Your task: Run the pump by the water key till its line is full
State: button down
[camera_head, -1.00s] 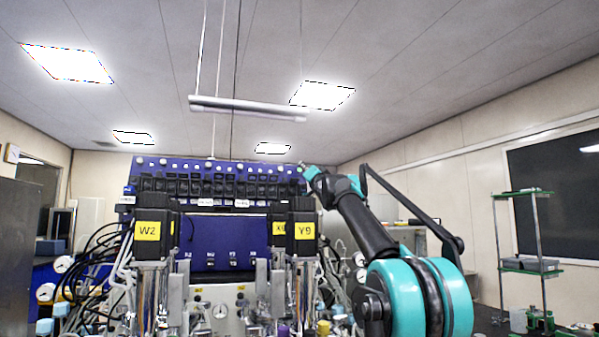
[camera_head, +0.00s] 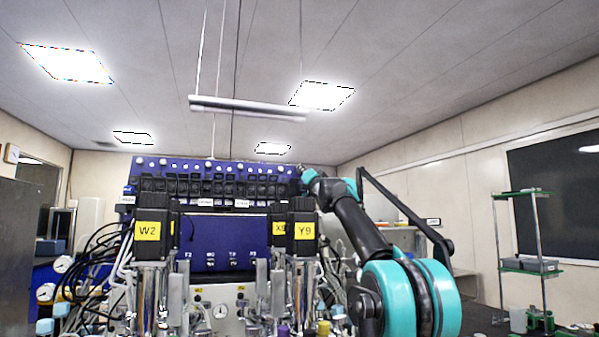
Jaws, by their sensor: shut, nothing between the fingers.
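A blue panel (camera_head: 220,166) stands ahead, with a row of dark modules (camera_head: 215,187) below its upper edge. Small white plates, such as one under the row (camera_head: 241,203), are too small to read. A lower blue face (camera_head: 215,236) carries small white marks; I cannot tell which is the water key. No pump line can be made out, so its filling cannot be told. My gripper (camera_head: 301,170) is small and far off, at the right end of the module row. It looks shut and empty. I cannot tell whether it touches the panel.
Black motor heads labelled W2 (camera_head: 149,231) and Y9 (camera_head: 304,231) stand on the vessels in front of the panel. Dark hoses (camera_head: 97,250) and gauges (camera_head: 63,264) crowd the left. A shelf rack (camera_head: 530,267) stands at the right.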

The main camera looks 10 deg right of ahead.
jog(key=shift+s+d+r, duration=0.2)
jog(key=shift+s+r, duration=0.05)
jog(key=shift+s, duration=0.6)
jog(key=shift+s+d+r, duration=0.15)
jog(key=shift+s+r, duration=0.05)
jog(key=shift+s, duration=0.65)
jog(key=shift+s+d+r, duration=0.2)
jog(key=shift+s+r, duration=0.05)
jog(key=shift+s, duration=0.7)
jog(key=shift+s+d+r, duration=0.15)
jog(key=shift+s+r, duration=0.1)
jog(key=shift+s, duration=0.7)
jog(key=shift+s+d+r, duration=0.2)
jog(key=shift+s+r, duration=0.05)
jog(key=shift+s, duration=0.7)
